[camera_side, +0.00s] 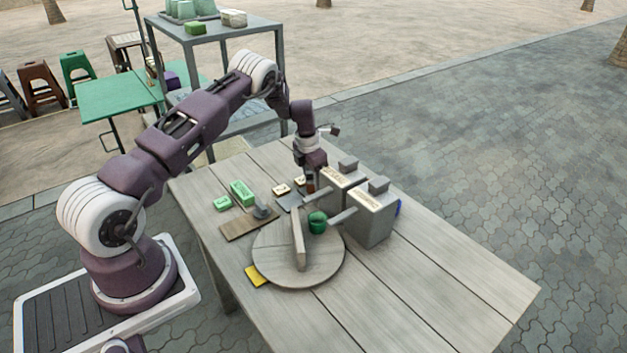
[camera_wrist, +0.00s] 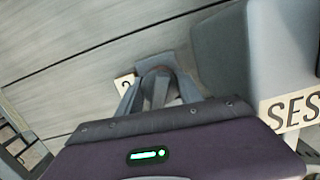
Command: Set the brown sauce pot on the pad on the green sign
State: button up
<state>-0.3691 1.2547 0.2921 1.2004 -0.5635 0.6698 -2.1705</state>
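My gripper (camera_side: 311,182) points down at the far side of the table, just left of the grey boxes. A small dark reddish-brown thing (camera_side: 310,187), perhaps the brown sauce pot, shows at its fingertips. In the wrist view, the fingers (camera_wrist: 158,92) are around or just above a rounded grey shape (camera_wrist: 158,75); I cannot tell whether they grip it. A green sign (camera_side: 242,193) with pale lettering stands at the table's left, beside a smaller green block (camera_side: 222,203). A flat brown pad (camera_side: 240,228) lies in front of them, with a grey knobbed thing (camera_side: 263,212) at its right end.
Two grey boxes (camera_side: 372,222) with lettered labels stand right of my gripper. A round board (camera_side: 270,262) carries an upright slab; a green pot (camera_side: 317,222) sits at its far edge. Small white signs (camera_side: 280,189) and a yellow block (camera_side: 257,275) lie nearby. The right table end is clear.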

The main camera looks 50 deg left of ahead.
jog(key=o, duration=0.3)
jog(key=shift+o, duration=0.4)
jog(key=shift+a+r, duration=0.1)
jog(key=shift+r, duration=0.05)
notch_tip(320, 180, up, 14)
jog(key=s+d, duration=0.1)
jog(key=s+d+r+m+t, duration=0.1)
jog(key=s+d+r+m, duration=0.2)
jog(key=d+r+m, duration=0.4)
jog(key=s+d+r+m+t, duration=0.1)
jog(key=s+d+r+m, duration=0.35)
jog(key=r, duration=0.45)
jog(key=s+d+r+m+t, duration=0.1)
jog(key=s+d+r+m, duration=0.3)
jog(key=s+d+m, duration=0.4)
jog(key=s+d+r+m, duration=0.4)
jog(key=s+m, duration=0.3)
jog(key=s, duration=0.3)
jog(key=s+d+f+m+t, duration=0.1)
jog(key=s+f+m, duration=0.2)
jog(key=s+m, duration=0.5)
jog(key=shift+s+d, duration=0.4)
jog(key=shift+s, duration=0.3)
